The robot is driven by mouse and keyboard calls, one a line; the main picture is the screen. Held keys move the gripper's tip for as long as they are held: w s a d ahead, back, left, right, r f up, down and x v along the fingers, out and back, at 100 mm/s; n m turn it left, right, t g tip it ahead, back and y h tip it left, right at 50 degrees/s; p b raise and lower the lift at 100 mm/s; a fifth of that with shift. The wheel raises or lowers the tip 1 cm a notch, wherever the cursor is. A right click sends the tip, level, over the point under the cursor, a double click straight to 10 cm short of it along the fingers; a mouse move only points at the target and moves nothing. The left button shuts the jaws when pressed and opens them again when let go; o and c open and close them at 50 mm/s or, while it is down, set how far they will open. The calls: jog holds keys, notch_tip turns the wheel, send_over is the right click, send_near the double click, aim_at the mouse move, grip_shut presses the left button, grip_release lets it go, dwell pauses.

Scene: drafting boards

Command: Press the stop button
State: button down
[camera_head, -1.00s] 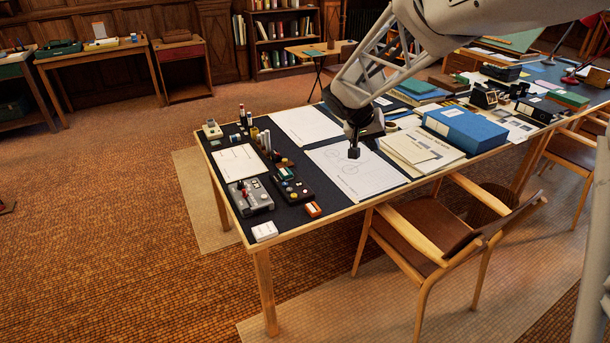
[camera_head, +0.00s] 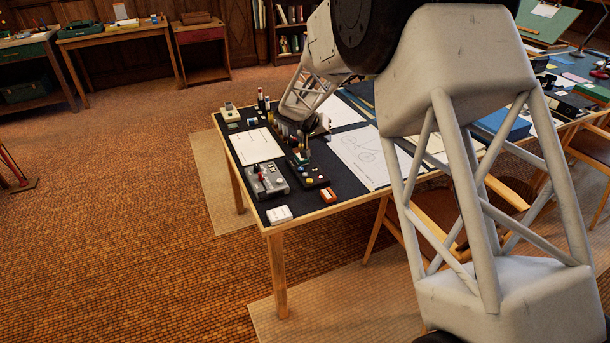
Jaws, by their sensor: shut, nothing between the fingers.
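Two control boxes sit near the left end of the dark-topped table. The grey box (camera_head: 272,187) carries a red part on top. The black box (camera_head: 316,180), to its right, carries small coloured buttons, some yellow and some red. I cannot tell which button is the stop button; labels are too small to read. My gripper (camera_head: 303,156) is shut and empty, pointing down over or just behind the far end of the black box. It hides part of that area, and I cannot tell whether it touches anything.
A white box (camera_head: 279,215) and an orange-red box (camera_head: 328,196) lie near the table's front edge. Upright bottles (camera_head: 261,101) and a small pale device (camera_head: 230,113) stand behind. A white sheet (camera_head: 258,146) lies left, a drawing (camera_head: 359,155) right.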

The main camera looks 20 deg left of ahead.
jog(key=t, duration=0.1)
send_over(304, 174)
notch_tip(304, 174, down, 6)
jog(key=shift+w+a+n, duration=0.1)
jog(key=shift+n, duration=0.2)
jog(key=shift+f, duration=0.15)
jog(key=shift+f, duration=4.35)
jog(key=shift+f, duration=0.8)
jog(key=shift+r, duration=0.85)
jog(key=shift+r, duration=0.1)
jog(key=shift+r, duration=2.4)
